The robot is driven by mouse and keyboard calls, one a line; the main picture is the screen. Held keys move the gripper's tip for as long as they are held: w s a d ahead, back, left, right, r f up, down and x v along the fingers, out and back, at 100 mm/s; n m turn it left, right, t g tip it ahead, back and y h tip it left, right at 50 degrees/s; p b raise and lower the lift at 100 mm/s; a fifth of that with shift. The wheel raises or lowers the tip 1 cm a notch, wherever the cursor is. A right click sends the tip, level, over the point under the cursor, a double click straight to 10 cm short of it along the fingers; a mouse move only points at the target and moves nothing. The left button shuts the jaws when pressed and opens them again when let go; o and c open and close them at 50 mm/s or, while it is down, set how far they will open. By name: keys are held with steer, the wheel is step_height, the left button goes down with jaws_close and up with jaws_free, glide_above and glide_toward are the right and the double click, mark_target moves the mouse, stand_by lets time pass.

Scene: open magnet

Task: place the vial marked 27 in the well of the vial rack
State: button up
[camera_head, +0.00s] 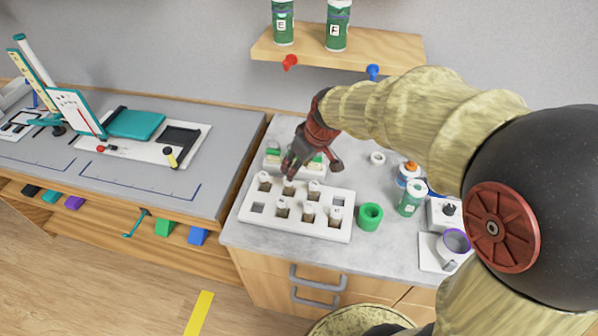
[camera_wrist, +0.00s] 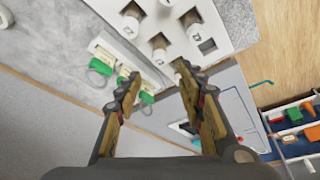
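The white vial rack (camera_head: 325,232) stands on the grey counter in the head view, with several light-capped vials standing in its wells. A well at its front left (camera_head: 257,208) looks empty. The rack also shows at the top of the wrist view (camera_wrist: 228,12), with vials (camera_wrist: 133,22) and (camera_wrist: 192,24) in it. The labels are too small to read surely, so I cannot tell which vial is 27. My gripper (camera_head: 289,172) hangs at the rack's back-left edge. In the wrist view it (camera_wrist: 157,74) is open, fingers apart, with one finger close to a vial.
Green-and-white items (camera_head: 316,161) sit just behind the rack. A green ring-shaped cup (camera_head: 370,216) and a green-labelled bottle (camera_head: 411,200) stand to its right. A shelf (camera_head: 390,50) holds two green jars above. A lower grey bench (camera_head: 100,180) lies left.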

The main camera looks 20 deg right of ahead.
steer(key=s+r+m, duration=0.1)
steer(key=s+r, duration=0.2)
steer(key=s, duration=0.4)
steer(key=s+a+r+m+t+h, duration=0.1)
steer(key=s+r, duration=0.2)
steer(key=s, duration=0.4)
steer(key=s+r+m, duration=0.2)
steer(key=s+r, duration=0.2)
steer(key=s, duration=0.4)
steer(key=shift+a+h, duration=0.25)
steer(key=shift+h, duration=0.05)
